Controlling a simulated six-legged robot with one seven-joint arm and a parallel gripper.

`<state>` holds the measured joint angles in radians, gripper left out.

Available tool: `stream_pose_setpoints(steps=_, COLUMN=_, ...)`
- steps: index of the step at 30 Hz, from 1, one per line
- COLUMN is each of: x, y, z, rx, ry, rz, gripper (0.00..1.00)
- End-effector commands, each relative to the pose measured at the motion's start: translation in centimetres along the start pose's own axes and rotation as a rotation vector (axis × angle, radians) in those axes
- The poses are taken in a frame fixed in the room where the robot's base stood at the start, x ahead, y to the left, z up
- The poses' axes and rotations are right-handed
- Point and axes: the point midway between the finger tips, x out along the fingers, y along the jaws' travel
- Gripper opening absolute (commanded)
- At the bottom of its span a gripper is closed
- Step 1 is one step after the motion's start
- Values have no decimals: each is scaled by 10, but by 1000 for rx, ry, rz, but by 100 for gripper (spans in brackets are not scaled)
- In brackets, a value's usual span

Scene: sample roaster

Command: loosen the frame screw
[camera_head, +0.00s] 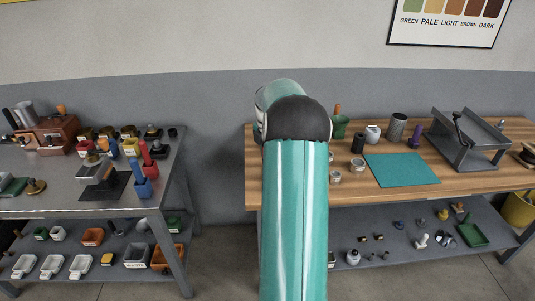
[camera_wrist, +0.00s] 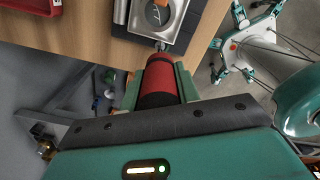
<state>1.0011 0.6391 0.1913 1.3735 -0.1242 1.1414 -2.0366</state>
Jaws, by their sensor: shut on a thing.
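In the wrist view, my gripper (camera_wrist: 160,88) is shut on the red and black handle (camera_wrist: 160,76) of a tool that looks like a screwdriver. A short metal piece (camera_wrist: 160,46) shows at the handle's far end, at the edge of a dark grey frame (camera_wrist: 124,30) with a bright metal plate. I cannot tell whether this piece is the tool's tip or the screw's head, or whether the two touch. In the head view my arm hides the gripper, the tool and the frame's screw.
The wooden bench (camera_head: 285,190) carries a teal mat (camera_head: 400,170), a grey stand (camera_head: 466,140) and several small vessels. A metal table (camera_head: 80,195) with bins and tools stands left, a floor gap between. In the wrist view a red tray (camera_wrist: 40,6) lies at top left.

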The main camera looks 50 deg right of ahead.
Motion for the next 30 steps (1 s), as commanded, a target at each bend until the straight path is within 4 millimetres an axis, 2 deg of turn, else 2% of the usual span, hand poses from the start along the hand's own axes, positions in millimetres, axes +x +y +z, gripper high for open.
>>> stream_pose_setpoints(steps=3, x=0, y=0, z=0, rx=-47, ry=0, rz=0, gripper=0)
stream_pose_setpoints(steps=11, x=0, y=0, z=0, rx=-320, ry=0, rz=0, gripper=0)
stream_pose_setpoints(steps=22, x=0, y=0, z=0, rx=-371, ry=0, rz=0, gripper=0)
stream_pose_setpoints(steps=30, x=0, y=0, z=0, rx=-654, ry=1, rz=0, gripper=0)
